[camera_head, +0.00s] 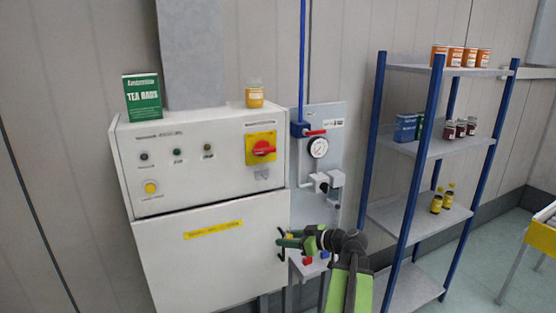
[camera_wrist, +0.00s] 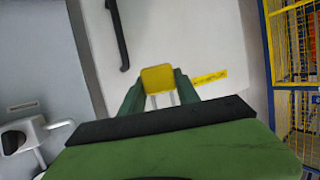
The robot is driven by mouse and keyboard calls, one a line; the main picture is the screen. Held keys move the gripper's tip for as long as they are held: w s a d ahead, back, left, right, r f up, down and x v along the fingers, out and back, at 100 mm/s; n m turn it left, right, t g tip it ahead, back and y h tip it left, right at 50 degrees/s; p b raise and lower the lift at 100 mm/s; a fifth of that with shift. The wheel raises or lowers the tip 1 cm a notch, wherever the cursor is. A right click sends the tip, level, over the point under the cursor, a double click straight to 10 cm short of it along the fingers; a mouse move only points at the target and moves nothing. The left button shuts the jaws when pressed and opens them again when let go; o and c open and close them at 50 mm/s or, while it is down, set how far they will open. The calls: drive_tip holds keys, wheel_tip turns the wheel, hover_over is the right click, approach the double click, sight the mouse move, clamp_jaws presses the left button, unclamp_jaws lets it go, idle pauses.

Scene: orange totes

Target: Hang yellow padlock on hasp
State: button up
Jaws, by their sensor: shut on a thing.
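The yellow padlock (camera_wrist: 157,78) is between my gripper's two green fingers in the wrist view. Its pale shackle legs show on the side toward my palm. My gripper (camera_wrist: 158,93) is shut on it. In the head view my gripper (camera_head: 284,239) is in front of the right edge of the white cabinet door (camera_head: 210,265), near the black door handle (camera_head: 282,262). I cannot make out the padlock there. The handle also shows in the wrist view (camera_wrist: 118,35), apart from the padlock. No hasp can be clearly told in either view.
The cabinet's upper panel has a red rotary switch on a yellow plate (camera_head: 262,148). Right of it are a gauge panel (camera_head: 318,175) and a small stand with red (camera_head: 307,261) and blue things. A blue-posted shelf (camera_head: 425,150) with goods stands further right.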

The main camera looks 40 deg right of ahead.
wheel_tip(320, 180, up, 17)
drive_tip(key=w+a+p, duration=0.2)
drive_tip(key=a+p, duration=0.1)
drive_tip(key=p, duration=1)
drive_tip(key=shift+w+h, duration=0.2)
drive_tip(key=shift+h, duration=0.1)
drive_tip(key=shift+d, duration=0.1)
drive_tip(key=shift+w, duration=0.2)
